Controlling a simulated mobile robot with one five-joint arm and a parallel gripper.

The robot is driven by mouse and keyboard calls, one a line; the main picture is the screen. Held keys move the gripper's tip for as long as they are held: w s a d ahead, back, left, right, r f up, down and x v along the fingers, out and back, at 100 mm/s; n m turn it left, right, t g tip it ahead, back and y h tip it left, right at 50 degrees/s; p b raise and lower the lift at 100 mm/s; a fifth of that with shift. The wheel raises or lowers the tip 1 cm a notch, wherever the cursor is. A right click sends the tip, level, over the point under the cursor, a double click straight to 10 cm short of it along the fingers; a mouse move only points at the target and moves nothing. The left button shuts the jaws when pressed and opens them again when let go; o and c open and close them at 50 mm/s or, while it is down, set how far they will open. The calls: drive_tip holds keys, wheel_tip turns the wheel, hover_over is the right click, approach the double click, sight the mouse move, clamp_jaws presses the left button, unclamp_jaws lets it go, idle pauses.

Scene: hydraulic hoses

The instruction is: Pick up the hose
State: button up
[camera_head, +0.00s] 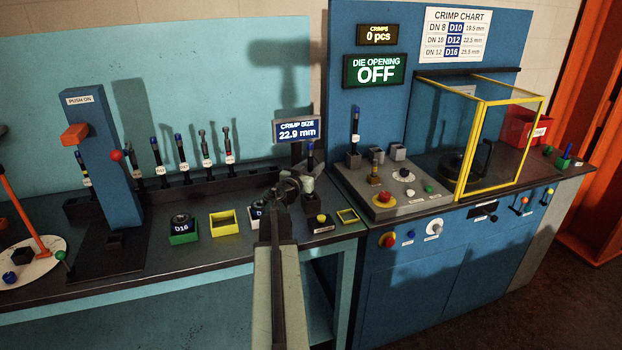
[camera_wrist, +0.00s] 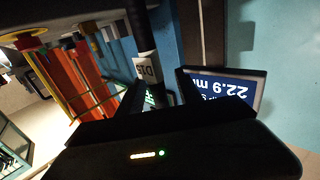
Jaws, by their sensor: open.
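My gripper (camera_head: 296,184) is at this hose in the head view. In the wrist view the open jaws (camera_wrist: 156,95) lie on either side of the hose's lower visible part. I cannot tell whether either finger touches it. The hose's lower end is partly hidden by my gripper.
The crimp size display (camera_head: 297,130) is close behind the hose. Several labelled hoses (camera_head: 183,160) stand in a rack to the left. Green (camera_head: 184,238) and yellow (camera_head: 223,224) die trays lie in front. The blue crimper with a yellow-framed guard (camera_head: 461,150) stands at right.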

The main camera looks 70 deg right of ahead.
drive_tip(key=shift+s+d, duration=0.1)
drive_tip(key=shift+d, duration=0.7)
drive_tip(key=shift+a, duration=0.1)
clamp_jaws()
idle(0.6)
